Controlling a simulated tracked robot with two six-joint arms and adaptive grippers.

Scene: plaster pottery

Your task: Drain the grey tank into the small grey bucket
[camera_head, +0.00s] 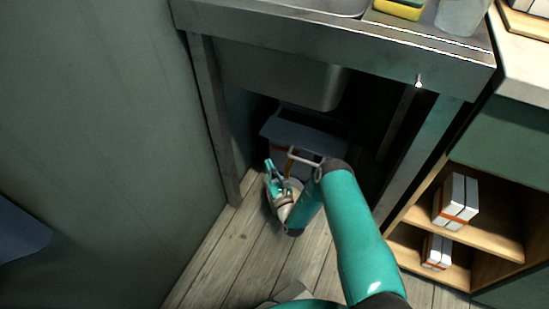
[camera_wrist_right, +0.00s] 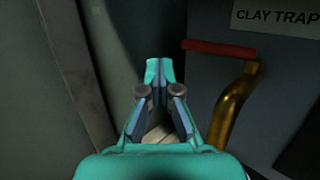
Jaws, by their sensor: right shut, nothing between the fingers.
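The grey tank (camera_head: 300,131) stands on the floor under the sink, with a wide lid or rim on top. In the right wrist view the tank (camera_wrist_right: 211,78) is dark grey and bears a "CLAY TRAP" label. A brass tap (camera_wrist_right: 231,105) with a red lever (camera_wrist_right: 218,49) comes out of its front; the lever lies roughly level. My right gripper (camera_head: 269,163) is shut and empty in front of the tank. In the wrist view its fingertips (camera_wrist_right: 152,68) are left of the lever, apart from it in the picture. A pale rounded rim, possibly the bucket, is partly hidden beneath the gripper.
A metal sink bench (camera_head: 360,48) is overhead, with its basin (camera_head: 285,78) hanging above the tank. Its front legs stand either side. A grey-green wall (camera_head: 90,130) is at left. Shelves (camera_head: 480,225) with boxes are at right. The wooden floor (camera_head: 235,260) in front is open.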

